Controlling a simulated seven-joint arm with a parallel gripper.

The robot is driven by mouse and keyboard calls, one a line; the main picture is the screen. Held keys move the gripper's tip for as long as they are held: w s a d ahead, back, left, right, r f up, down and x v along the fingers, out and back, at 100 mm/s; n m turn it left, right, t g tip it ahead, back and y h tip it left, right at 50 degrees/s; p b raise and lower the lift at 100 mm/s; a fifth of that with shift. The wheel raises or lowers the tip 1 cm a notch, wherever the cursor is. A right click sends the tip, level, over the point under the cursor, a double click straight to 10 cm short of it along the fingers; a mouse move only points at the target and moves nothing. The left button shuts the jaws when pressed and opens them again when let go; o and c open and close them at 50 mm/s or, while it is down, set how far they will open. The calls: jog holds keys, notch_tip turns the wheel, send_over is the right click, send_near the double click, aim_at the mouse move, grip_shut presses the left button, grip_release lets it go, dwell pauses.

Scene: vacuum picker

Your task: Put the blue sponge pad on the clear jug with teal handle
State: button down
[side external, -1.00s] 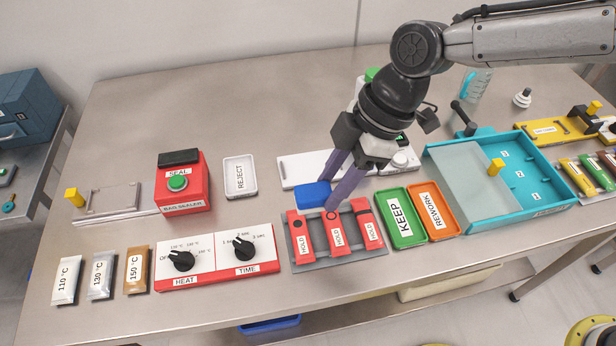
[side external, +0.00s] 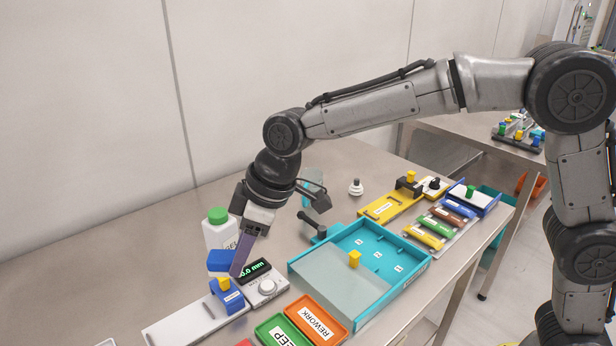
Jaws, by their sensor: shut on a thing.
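The blue sponge pad (side external: 220,261) is held at the tips of my gripper (side external: 238,266), which is shut on it. In the picture, the pad is just below the white GEL bottle and left of the gauge's display. It appears raised, but its exact height is unclear. The clear jug with teal handle (side external: 313,180) stands farther back, to the right of my gripper. It is partly hidden behind my wrist, and its opening is hard to make out.
The green-capped GEL bottle (side external: 218,228) stands close behind the pad. A white gauge (side external: 185,326) carries a blue block with a yellow knob (side external: 227,294). A black-handled lever (side external: 312,226) and a teal tray (side external: 372,312) lie right of my gripper.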

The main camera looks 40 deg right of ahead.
jog(key=w+d+r+m+t+h, duration=0.1)
jog(key=w+d+r+m, duration=0.15)
jog(key=d, duration=0.85)
jog(key=w+d+r+m+h, duration=0.1)
jog(key=w+d+r+m, duration=0.2)
jog(key=d, duration=0.8)
jog(key=w+d+r+m+t+h, duration=0.1)
jog(key=w+d+m, duration=0.25)
jog(key=d, duration=0.85)
send_near(311, 177)
jog(key=w, duration=0.1)
jog(key=shift+w+a+f+m, duration=0.15)
jog(key=shift+w+f+m, duration=0.25)
jog(key=shift+w+f, duration=0.4)
jog(key=shift+s+f, duration=0.1)
jog(key=shift+f, duration=1.45)
jog(key=shift+f, duration=0.1)
jog(key=shift+c, duration=2.3)
grip_release()
